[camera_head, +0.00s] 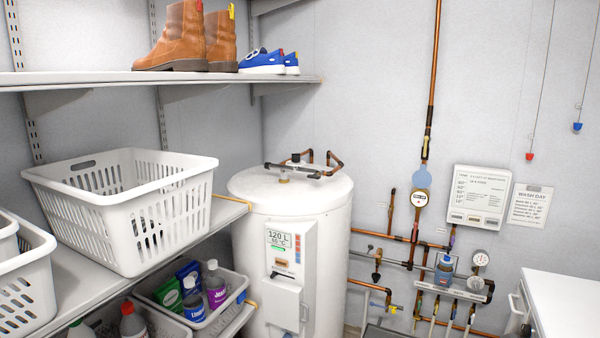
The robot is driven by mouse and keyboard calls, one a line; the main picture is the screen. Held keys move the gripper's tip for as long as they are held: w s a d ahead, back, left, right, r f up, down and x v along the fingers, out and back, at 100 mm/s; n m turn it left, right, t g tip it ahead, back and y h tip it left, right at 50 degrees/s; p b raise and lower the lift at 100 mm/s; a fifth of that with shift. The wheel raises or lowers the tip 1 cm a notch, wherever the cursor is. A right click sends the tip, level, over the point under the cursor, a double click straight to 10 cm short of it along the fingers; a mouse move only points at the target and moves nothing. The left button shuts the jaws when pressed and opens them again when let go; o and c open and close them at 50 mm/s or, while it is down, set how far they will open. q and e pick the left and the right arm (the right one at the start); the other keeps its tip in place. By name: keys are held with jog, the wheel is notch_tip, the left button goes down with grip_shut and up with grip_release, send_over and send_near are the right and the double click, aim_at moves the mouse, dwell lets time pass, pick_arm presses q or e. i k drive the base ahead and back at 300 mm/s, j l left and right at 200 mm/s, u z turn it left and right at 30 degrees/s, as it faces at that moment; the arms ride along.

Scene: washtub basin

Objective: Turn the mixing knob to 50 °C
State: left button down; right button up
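No knob is clearly marked as the mixing knob at this size. A blue-topped fitting (445,268) sits among the copper pipes at the lower right; I cannot read any scale on it. A small dark valve handle (377,256) is on the pipes to its left. A white wall panel (480,195) above carries a list of lines, too small to read surely. The white water tank (330,215) has a front panel whose display (278,239) seems to read 120 L and 60 °C. Neither of my grippers is in view.
A round gauge (419,198) and a white gauge (480,258) sit on the pipes. A white basket (150,215) stands on the left shelf, with a bin of bottles (215,318) below. A white worktop (565,300) is at right. Red and blue pulls hang at upper right.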

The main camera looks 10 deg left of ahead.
aim_at(295, 156)
jog(key=i+u, duration=0.15)
jog(key=i, duration=0.65)
jog(key=i+l+u, duration=0.1)
jog(key=i, duration=0.7)
jog(key=l, duration=0.1)
